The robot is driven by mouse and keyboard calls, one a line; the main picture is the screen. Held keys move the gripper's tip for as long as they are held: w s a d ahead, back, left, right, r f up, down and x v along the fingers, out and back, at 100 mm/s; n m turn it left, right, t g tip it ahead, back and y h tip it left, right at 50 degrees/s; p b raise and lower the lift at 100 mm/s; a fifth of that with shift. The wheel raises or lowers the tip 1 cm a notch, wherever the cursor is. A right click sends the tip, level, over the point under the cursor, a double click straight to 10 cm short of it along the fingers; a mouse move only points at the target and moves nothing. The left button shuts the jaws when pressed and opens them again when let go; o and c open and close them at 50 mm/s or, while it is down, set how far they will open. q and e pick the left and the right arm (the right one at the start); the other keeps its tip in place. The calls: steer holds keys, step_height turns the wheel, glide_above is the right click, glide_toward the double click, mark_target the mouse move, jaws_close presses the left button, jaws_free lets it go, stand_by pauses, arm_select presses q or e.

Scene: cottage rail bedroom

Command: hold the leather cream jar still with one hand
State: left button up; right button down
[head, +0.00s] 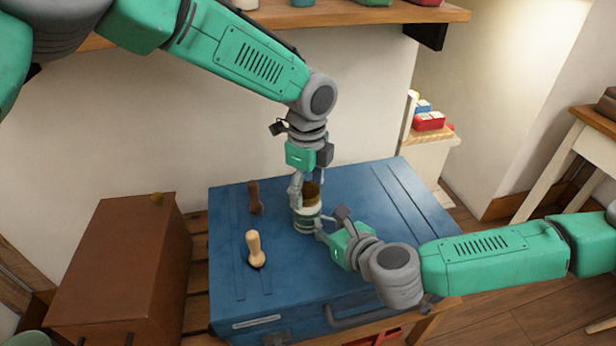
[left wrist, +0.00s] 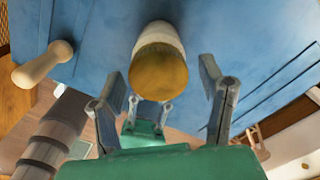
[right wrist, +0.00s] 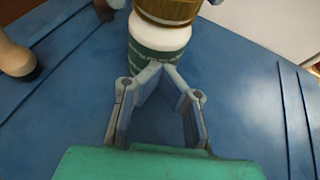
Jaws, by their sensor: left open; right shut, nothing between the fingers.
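The leather cream jar (head: 307,214) stands upright on the blue trunk, with a brown lid and a white and green body. My left gripper (head: 308,182) is open above it, pointing down, its fingers apart around the lid area. In the left wrist view the jar's lid (left wrist: 158,72) lies between and beyond the open fingers (left wrist: 165,85). My right gripper (head: 326,222) is low at the jar's right side, shut and empty. In the right wrist view its fingertips (right wrist: 156,70) meet just in front of the jar's green label (right wrist: 158,58); I cannot tell whether they touch it.
The blue trunk (head: 290,290) also bears a wooden-handled tool (head: 255,248) and a dark-handled one (head: 254,197), left of the jar. A brown box (head: 120,265) stands at the left. A shelf (head: 350,17) runs above. The trunk's right side is clear.

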arm_select(q)
steer(key=c, duration=1.2)
steer(key=n, duration=0.7)
